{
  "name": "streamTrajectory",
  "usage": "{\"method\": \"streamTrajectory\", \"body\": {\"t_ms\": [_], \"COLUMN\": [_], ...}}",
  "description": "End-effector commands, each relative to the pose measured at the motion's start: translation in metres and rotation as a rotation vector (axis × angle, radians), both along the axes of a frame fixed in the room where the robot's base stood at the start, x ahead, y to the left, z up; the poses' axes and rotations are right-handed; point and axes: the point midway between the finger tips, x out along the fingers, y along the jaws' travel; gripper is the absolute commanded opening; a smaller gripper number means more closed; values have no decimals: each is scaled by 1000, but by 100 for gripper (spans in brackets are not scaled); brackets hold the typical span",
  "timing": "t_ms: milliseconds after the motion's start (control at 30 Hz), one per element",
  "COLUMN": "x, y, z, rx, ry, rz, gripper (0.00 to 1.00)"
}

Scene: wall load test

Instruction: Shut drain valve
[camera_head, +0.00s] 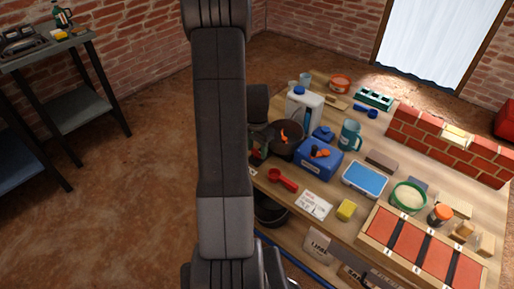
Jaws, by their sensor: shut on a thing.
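I cannot tell for sure whether this fitting is the drain valve. My arm crosses the picture from top to bottom and hides much of the bench's left side. My gripper (261,148) shows only in part, as dark pieces just right of the arm, left of a dark round bucket (287,147). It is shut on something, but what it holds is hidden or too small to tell.
A white jug (303,106), a teal mug (350,135), a blue-lidded box (365,179), a red scoop (283,180) and a yellow sponge (346,210) crowd the bench. A low brick wall (440,140) stands at the back right. Open floor lies left.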

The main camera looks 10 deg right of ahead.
Motion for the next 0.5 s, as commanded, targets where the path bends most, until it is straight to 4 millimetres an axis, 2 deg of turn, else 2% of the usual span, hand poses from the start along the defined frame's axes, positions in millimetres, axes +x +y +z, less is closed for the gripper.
{"method": "streamTrajectory", "body": {"t_ms": [167,200,300,500], "x": [1,1,1,0], "y": [0,0,0,0], "z": [1,1,1,0], "rx": [0,0,0,0], "ry": [-3,-3,-2,-1], "rz": [-2,-2,-2,-1], "gripper": [23,49,67,67]}}
